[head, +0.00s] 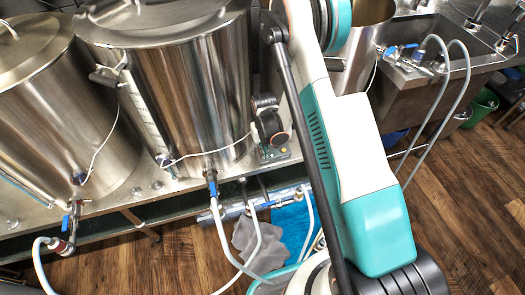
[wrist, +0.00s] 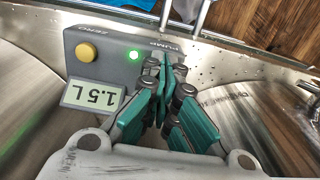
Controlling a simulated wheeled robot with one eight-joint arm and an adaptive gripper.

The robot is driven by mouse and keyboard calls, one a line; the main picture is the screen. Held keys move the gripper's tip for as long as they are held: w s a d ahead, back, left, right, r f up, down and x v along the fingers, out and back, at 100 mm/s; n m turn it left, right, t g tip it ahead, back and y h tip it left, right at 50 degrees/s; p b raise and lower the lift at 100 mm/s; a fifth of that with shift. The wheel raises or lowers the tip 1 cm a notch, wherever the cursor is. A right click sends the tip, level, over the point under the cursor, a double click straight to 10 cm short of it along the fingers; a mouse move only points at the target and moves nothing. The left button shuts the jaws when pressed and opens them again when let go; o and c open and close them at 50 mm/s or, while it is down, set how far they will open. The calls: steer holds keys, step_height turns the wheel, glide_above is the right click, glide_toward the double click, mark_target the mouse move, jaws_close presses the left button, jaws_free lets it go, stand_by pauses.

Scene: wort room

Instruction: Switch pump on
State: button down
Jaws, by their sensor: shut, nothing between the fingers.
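In the head view the box (head: 273,155) sits beside the middle kettle, just below my gripper (head: 268,124).
Large steel kettles (head: 190,90) and (head: 55,110) stand on the metal bench, close to my arm. A hose with a blue-handled valve (head: 212,187) hangs at the front. A sink (head: 425,85) with hoses is at right. The wooden floor (head: 455,210) at right is mostly clear.

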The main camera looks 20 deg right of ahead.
steer(key=shift+r, duration=0.1)
steer(key=shift+r+p, duration=1.2)
steer(key=shift+r, duration=1.7)
steer(key=shift+r, duration=0.45)
steer(key=s+r+t, duration=0.2)
steer(key=s+r, duration=0.1)
steer(key=r, duration=0.9)
steer(key=s+r+t, duration=0.1)
steer(key=s+r, duration=0.1)
steer(key=r, duration=1.1)
steer(key=s+r+t, duration=0.2)
steer(key=s+r, duration=0.3)
steer(key=s, duration=0.4)
steer(key=s+r+t, duration=0.2)
steer(key=s+r, duration=0.4)
steer(key=s, duration=0.3)
